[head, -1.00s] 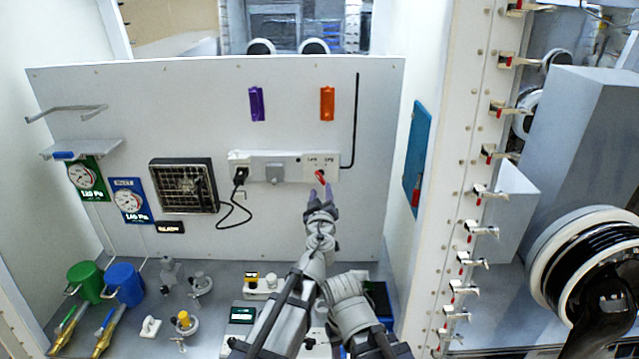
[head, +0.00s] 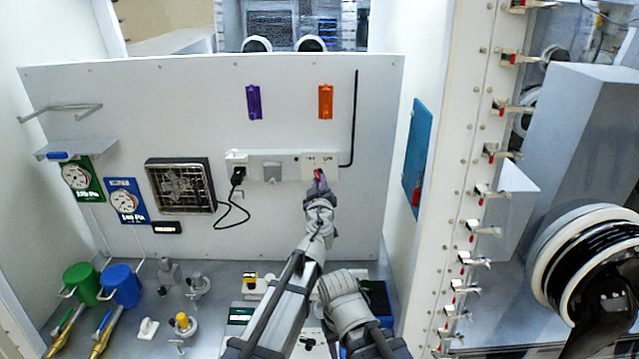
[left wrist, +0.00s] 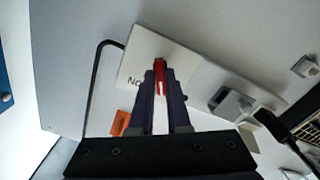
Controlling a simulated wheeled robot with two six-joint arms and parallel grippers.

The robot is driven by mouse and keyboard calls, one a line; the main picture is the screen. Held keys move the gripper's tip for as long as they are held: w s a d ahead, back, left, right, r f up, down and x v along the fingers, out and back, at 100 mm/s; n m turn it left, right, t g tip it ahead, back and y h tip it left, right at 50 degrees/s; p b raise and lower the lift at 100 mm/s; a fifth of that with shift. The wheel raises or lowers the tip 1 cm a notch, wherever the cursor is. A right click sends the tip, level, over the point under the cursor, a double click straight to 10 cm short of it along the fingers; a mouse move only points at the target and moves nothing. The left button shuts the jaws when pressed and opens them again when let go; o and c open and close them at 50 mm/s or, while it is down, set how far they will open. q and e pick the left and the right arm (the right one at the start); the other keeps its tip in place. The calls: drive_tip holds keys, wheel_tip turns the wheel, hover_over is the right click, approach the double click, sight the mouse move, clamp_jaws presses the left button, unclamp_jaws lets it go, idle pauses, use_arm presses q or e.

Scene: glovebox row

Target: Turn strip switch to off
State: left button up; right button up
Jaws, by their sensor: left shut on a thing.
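The white power strip (head: 255,166) is mounted on the grey back panel, with a black plug in its left end. Its red switch (head: 317,174) sits on the right end plate, below small labels. My left gripper (head: 319,182) reaches up to it. In the left wrist view, the red switch (left wrist: 160,68) stands between the fingertips of my left gripper (left wrist: 161,80), which are shut on it. The strip's end plate (left wrist: 145,50) shows part of a label, "NO", upside down. The fingers cover part of the switch. My right gripper is not in view.
A purple holder (head: 253,102) and an orange holder (head: 326,102) hang above the strip. A black cable (head: 354,120) runs down beside it. A fan heater (head: 181,186) and gauges are at left. Valves and mugs stand on the floor below.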

use_arm(q)
drive_tip(key=shift+m, duration=0.3)
clamp_jaws()
drive_tip(key=shift+m, duration=2.5)
drive_tip(key=o, duration=0.7)
unclamp_jaws()
drive_tip(key=shift+s, duration=0.1)
